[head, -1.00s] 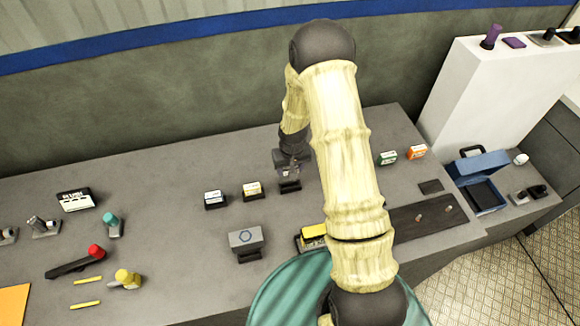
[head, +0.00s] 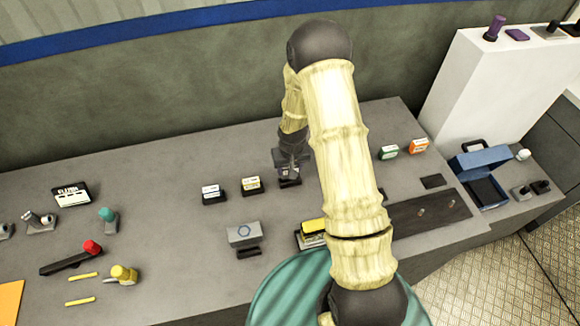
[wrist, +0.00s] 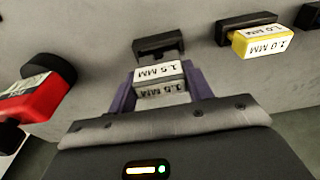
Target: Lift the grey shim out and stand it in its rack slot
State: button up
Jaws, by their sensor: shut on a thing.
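The grey shim (wrist: 160,79), with white labels reading 1.5 MM, sits between the purple fingers of my gripper (wrist: 160,88) in the wrist view. My gripper is shut on it. A black rack slot (wrist: 158,45) shows just beyond the shim in the wrist view. I cannot tell whether the shim touches this slot. In the head view my gripper (head: 290,172) is low over the bench, right above a small black holder (head: 289,183). The shim itself is hard to make out there.
A yellow 1.0 MM block (wrist: 262,41) and a red block (wrist: 38,98) flank the shim. A grey hexagon-marked block (head: 244,233) stands nearer.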

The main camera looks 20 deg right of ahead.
jog(key=shift+f+b, duration=1.45)
jog(key=shift+f, duration=0.4)
jog(key=o, duration=1.3)
jog(key=shift+c, duration=0.2)
jog(key=shift+r, duration=0.1)
notch_tip(320, 180, up, 17)
jog(key=s+b, duration=0.2)
jog(key=shift+s, duration=0.3)
jog(key=shift+r, duration=0.1)
jog(key=s+r, duration=0.4)
jog(key=s, duration=1.1)
jog(key=shift+s+t, duration=0.3)
jog(key=shift+t, duration=0.1)
